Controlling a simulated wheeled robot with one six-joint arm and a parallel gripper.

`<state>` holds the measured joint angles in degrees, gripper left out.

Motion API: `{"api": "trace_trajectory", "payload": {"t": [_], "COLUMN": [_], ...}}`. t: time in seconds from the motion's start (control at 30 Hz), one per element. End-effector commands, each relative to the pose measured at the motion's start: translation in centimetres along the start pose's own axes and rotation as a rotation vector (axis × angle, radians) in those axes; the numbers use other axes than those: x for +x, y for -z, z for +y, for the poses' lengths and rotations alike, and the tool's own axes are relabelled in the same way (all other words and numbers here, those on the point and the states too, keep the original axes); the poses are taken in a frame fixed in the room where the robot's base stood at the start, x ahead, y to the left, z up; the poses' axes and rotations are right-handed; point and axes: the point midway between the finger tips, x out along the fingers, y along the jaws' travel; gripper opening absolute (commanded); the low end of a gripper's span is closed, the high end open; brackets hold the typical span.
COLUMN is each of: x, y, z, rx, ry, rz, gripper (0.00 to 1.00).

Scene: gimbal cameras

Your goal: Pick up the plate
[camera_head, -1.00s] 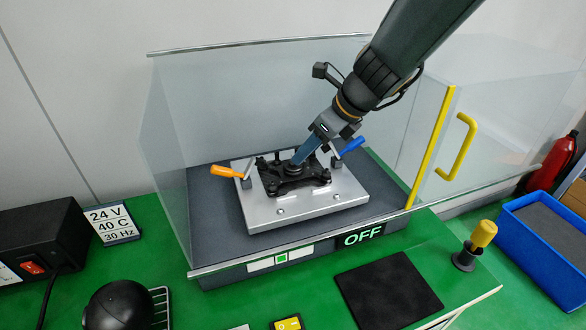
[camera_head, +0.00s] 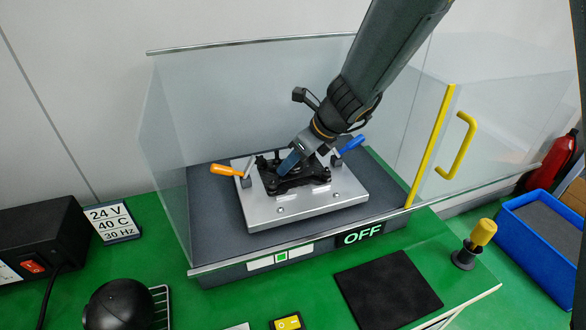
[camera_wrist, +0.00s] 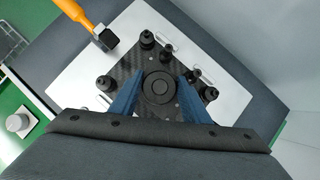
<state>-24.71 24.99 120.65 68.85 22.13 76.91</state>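The black carbon-fibre plate (camera_head: 310,179) sits on a silver block (camera_head: 300,213) inside a clear-walled enclosure. The wrist view shows the plate (camera_wrist: 155,40) with several black posts and a round black knob (camera_wrist: 158,88) at its middle. My gripper (camera_head: 282,172) reaches down over the plate from the upper right. In the wrist view its blue fingers (camera_wrist: 162,80) are spread apart, one on each side of the knob, with nothing visibly gripped. Whether the fingertips touch the plate cannot be told.
An orange-handled clamp (camera_head: 228,171) stands left of the plate and a blue-handled clamp (camera_head: 350,144) right of it. Clear walls (camera_head: 166,150) surround the block. A yellow door handle (camera_head: 459,146) is at right. The display reads OFF (camera_head: 361,236).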

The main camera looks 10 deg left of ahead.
Motion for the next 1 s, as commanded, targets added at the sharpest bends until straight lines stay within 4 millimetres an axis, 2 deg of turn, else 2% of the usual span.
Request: {"api": "trace_trajectory", "payload": {"t": [0.03, 0.17, 0.2, 0.47, 0.67, 1.0], "x": [0.0, 0.0, 0.0, -0.2, -1.2, -3.1], "y": [0.0, 0.0, 0.0, -0.1, -0.8, 2.7], "z": [0.0, 0.0, 0.0, 0.0, -0.1, 2.6], "rx": [0.000, 0.000, 0.000, -0.001, -0.002, 0.001], "ry": [0.000, 0.000, 0.000, 0.000, 0.002, 0.001], "rz": [0.000, 0.000, -0.001, -0.001, -0.002, -0.002], "gripper": [0.33, 0.11, 0.10, 0.10, 0.10, 0.10]}}
